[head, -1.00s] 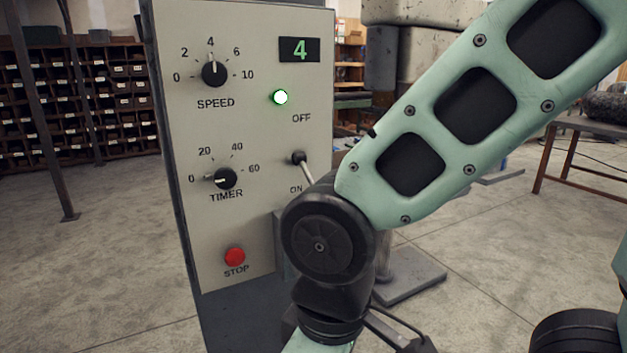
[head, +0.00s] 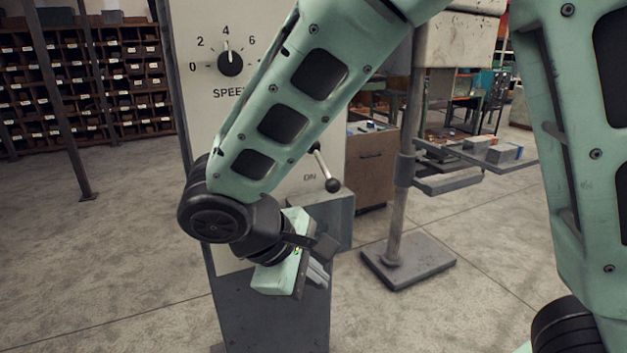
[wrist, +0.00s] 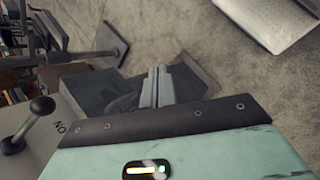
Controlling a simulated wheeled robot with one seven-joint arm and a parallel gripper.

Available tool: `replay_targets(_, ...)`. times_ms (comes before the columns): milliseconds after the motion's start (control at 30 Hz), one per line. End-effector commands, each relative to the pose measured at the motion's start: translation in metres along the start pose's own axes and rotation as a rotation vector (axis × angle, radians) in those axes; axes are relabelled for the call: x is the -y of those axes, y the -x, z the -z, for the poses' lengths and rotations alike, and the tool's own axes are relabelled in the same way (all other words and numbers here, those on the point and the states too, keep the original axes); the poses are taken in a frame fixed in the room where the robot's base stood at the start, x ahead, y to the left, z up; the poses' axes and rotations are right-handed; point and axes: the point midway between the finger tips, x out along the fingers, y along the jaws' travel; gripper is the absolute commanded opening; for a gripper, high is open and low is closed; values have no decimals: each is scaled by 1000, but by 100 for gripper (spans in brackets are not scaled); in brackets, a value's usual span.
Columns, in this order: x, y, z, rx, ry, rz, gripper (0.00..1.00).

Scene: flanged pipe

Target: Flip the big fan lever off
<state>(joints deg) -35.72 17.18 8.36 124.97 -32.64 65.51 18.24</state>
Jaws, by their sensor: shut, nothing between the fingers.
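The lever (head: 324,168) is on the front of the grey control panel, right of my forearm. Its thin metal rod slants down and ends in a black ball knob (head: 333,185), beside the ON label. In the wrist view the lever's knob (wrist: 42,106) shows at the left edge, near the ON lettering. The OFF label is hidden behind my arm in the head view. My gripper (head: 318,273) is shut and empty, below the lever and apart from it, in front of the panel's lower part. Its fingers show together in the wrist view (wrist: 157,85).
The control panel (head: 198,110) has a SPEED dial (head: 231,62); my arm covers much of its face. A grey box (head: 332,222) juts out below the lever. A metal stand (head: 408,268) stands to the right. Open floor lies left.

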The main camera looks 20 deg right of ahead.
Motion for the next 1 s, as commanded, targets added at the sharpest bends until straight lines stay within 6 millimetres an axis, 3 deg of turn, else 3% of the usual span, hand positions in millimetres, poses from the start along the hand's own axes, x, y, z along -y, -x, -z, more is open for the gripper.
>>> replay_targets(200,-75,20,50,113,-43,-433,0)
replay_targets(400,-111,46,81,129,-105,-716,0)
replay_targets(600,-120,56,91,126,-129,-809,0)
replay_targets(1000,-125,53,89,128,-129,-807,0)
